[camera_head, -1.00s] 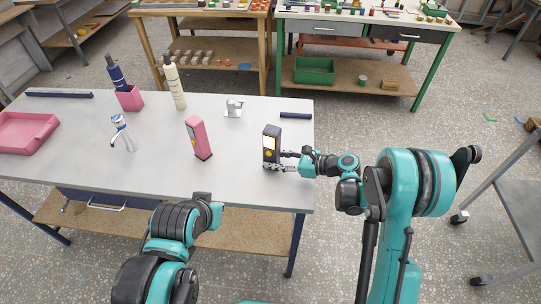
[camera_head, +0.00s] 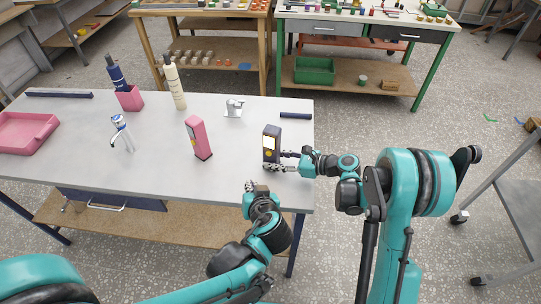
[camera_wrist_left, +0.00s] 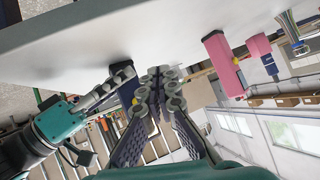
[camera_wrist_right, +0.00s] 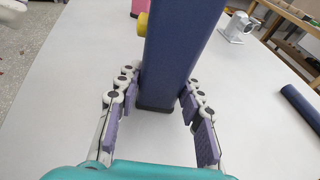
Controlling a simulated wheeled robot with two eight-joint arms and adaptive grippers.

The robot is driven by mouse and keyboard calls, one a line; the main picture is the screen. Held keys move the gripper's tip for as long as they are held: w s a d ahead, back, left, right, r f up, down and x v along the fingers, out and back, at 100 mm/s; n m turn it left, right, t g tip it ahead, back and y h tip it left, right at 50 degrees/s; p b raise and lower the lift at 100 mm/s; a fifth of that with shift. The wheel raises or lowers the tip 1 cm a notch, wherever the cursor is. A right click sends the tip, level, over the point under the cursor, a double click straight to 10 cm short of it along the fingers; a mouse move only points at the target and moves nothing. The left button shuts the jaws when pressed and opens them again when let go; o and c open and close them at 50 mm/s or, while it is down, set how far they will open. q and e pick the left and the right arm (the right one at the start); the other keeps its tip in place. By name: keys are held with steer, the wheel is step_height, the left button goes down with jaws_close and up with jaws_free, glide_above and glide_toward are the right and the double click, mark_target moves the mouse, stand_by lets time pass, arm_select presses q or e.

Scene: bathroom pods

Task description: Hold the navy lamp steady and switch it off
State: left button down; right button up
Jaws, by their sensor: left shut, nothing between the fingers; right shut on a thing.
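The navy lamp (camera_head: 271,142) stands upright near the right end of the grey table in the head view. It has a pale panel and a yellow button (camera_head: 269,154) on its front. The button also shows at the lamp's left edge in the right wrist view (camera_wrist_right: 143,24). My right gripper (camera_head: 286,161) is shut on the lamp's lower body from the right, with fingers on both sides of it (camera_wrist_right: 165,92). My left gripper (camera_head: 252,187) is shut and empty near the table's front edge, in front of the lamp and apart from it. Its fingertips meet in the left wrist view (camera_wrist_left: 160,75).
A pink lamp (camera_head: 198,138) stands left of the navy one. A tap (camera_head: 122,134), a pink cup with a navy bottle (camera_head: 130,98), a cream bottle (camera_head: 174,84) and a pink tray (camera_head: 25,133) are further left. A small white fixture (camera_head: 234,107) stands behind.

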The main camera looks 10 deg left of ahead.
mark_target(267, 156)
arm_select(q)
steer(key=shift+w+d+r+t, duration=0.1)
steer(key=shift+w+d+t, duration=0.15)
steer(key=shift+d, duration=0.2)
steer(key=shift+w+d+r+t, duration=0.15)
steer(key=shift+d+t, duration=0.1)
steer(key=shift+d, duration=0.2)
steer(key=shift+w+d+f, duration=0.1)
steer(key=shift+w+d, duration=0.3)
steer(key=shift+w, duration=0.95)
steer(key=shift+w+d+r, duration=0.1)
steer(key=shift+w+d, duration=0.25)
steer(key=shift+w, duration=1)
steer(key=shift+w+d+f, duration=0.1)
steer(key=shift+w+d, duration=0.3)
steer(key=shift+w, duration=0.95)
steer(key=shift+w, duration=0.1)
steer(key=shift+w+d, duration=0.1)
steer(key=shift+w, duration=0.25)
steer(key=shift+s, duration=0.55)
